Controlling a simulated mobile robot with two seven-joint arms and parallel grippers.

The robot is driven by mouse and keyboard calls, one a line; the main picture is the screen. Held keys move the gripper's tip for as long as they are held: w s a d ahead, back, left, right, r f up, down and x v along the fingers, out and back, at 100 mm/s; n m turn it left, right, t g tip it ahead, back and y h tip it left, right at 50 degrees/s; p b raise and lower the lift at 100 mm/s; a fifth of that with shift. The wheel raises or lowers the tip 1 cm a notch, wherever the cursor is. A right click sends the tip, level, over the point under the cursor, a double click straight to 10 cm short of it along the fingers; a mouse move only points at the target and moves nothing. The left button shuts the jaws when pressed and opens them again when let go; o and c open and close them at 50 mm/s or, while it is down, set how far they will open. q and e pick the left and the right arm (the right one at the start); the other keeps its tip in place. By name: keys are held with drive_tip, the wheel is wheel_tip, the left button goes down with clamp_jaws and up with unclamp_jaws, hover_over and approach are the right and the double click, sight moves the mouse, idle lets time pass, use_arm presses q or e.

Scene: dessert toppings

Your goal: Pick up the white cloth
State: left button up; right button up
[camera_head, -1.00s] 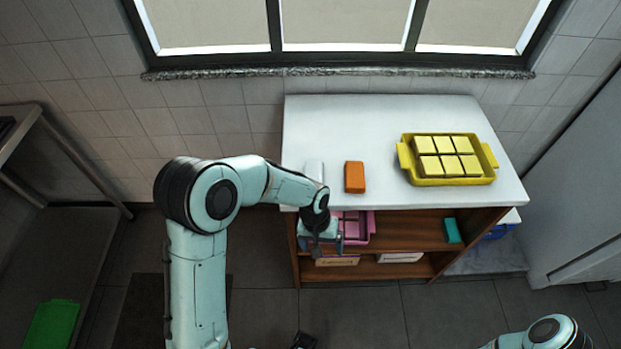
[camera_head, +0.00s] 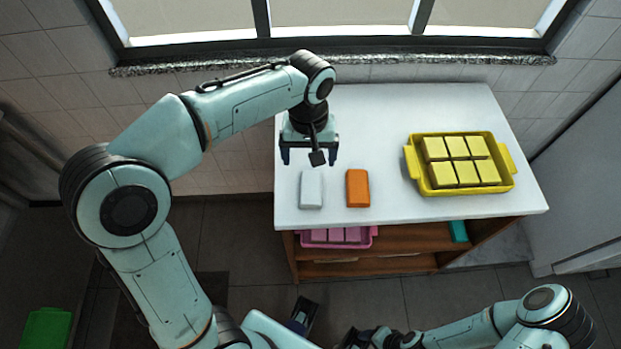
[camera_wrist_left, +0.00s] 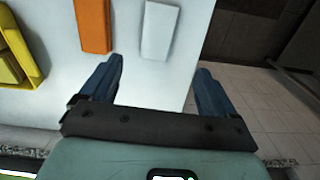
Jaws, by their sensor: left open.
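The white cloth (camera_head: 311,190) looks like a small folded white block. It lies flat on the white tabletop (camera_head: 400,115), near the front left, left of an orange block (camera_head: 358,188). My left gripper (camera_head: 309,158) is open and empty. In the head view it hangs over the table just behind the cloth, pointing down. In the left wrist view the cloth (camera_wrist_left: 160,30) lies beyond the open fingers (camera_wrist_left: 159,68), roughly in line with the gap between them. My right arm (camera_head: 450,328) is low at the bottom; its jaws cannot be made out clearly.
A yellow tray (camera_head: 410,163) with several yellow blocks stands on the right of the table. A shelf below holds a pink tray (camera_head: 368,243) and a teal block (camera_head: 458,231). The wall and window sill (camera_head: 400,72) are close behind the table. The middle back of the tabletop is clear.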

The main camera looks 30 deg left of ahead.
use_arm(q)
hover_over(311, 185)
drive_tip(key=f, duration=0.4)
drive_tip(key=f+b, duration=0.1)
drive_tip(key=f, duration=0.1)
drive_tip(key=shift+s+a+f, duration=0.1)
drive_tip(key=shift+s+a, duration=0.05)
drive_tip(key=shift+s, duration=0.1)
drive_tip(key=shift+w+f, duration=0.15)
drive_tip(key=shift+f, duration=1.35)
drive_tip(key=shift+w+f, duration=0.1)
drive_tip(key=shift+f, duration=1.4)
drive_tip(key=c, duration=1.1)
